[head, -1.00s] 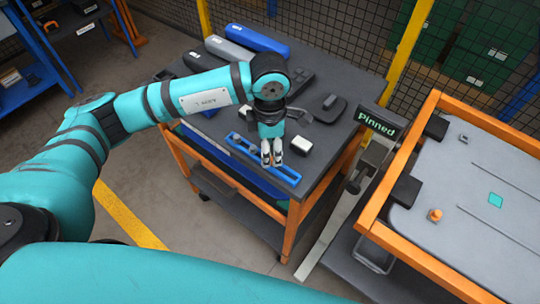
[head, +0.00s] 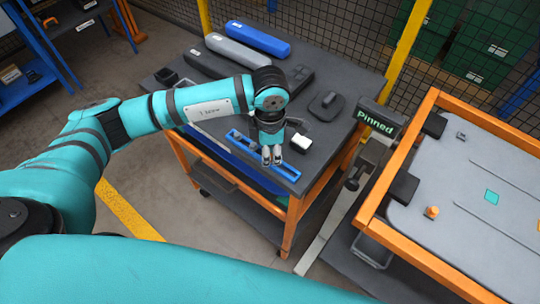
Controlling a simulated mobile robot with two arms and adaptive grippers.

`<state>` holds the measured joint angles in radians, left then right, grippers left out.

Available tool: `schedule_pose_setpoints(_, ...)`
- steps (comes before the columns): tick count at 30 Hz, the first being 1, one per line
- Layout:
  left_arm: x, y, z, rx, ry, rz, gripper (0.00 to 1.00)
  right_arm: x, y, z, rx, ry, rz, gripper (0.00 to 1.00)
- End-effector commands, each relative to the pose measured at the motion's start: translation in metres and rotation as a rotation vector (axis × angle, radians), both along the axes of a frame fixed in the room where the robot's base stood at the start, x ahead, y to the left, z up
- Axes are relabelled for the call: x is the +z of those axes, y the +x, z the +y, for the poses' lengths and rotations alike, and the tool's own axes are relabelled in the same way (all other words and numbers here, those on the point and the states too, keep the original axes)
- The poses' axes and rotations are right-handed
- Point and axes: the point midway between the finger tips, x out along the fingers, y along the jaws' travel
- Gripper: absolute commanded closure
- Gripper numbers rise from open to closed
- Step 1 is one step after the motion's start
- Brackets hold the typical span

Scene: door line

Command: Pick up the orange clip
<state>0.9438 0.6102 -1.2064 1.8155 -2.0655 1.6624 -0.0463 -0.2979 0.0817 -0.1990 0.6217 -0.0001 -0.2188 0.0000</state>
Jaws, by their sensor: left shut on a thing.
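My left gripper (head: 271,156) points down over the middle of a slotted blue rail (head: 286,172) near the front edge of the dark table. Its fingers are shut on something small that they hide. I see no orange between them, and I cannot tell if that thing is the orange clip. A small orange piece (head: 432,212) stands on the grey tray (head: 465,185) at the right, apart from the gripper; its exact shape is too small to tell. My right gripper is not in view.
A "Pinned" sign (head: 375,121) stands between table and tray. Wire mesh stands behind.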

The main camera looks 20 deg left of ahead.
Motion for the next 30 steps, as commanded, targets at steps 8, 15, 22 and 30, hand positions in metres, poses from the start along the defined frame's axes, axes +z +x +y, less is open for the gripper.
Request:
schedule_pose_setpoints(8,0.004,0.001,0.000,0.000,0.000,-0.001,0.88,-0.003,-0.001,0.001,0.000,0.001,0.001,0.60)
schedule_pose_setpoints(15,0.028,0.001,0.000,0.000,-0.001,-0.005,0.88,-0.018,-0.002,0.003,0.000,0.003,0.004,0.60)
schedule_pose_setpoints(22,0.035,-0.044,-0.002,-0.006,0.000,-0.001,0.88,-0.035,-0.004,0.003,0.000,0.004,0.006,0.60)
schedule_pose_setpoints(30,0.043,-0.116,-0.006,-0.006,-0.001,-0.002,0.88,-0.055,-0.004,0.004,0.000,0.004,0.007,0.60)
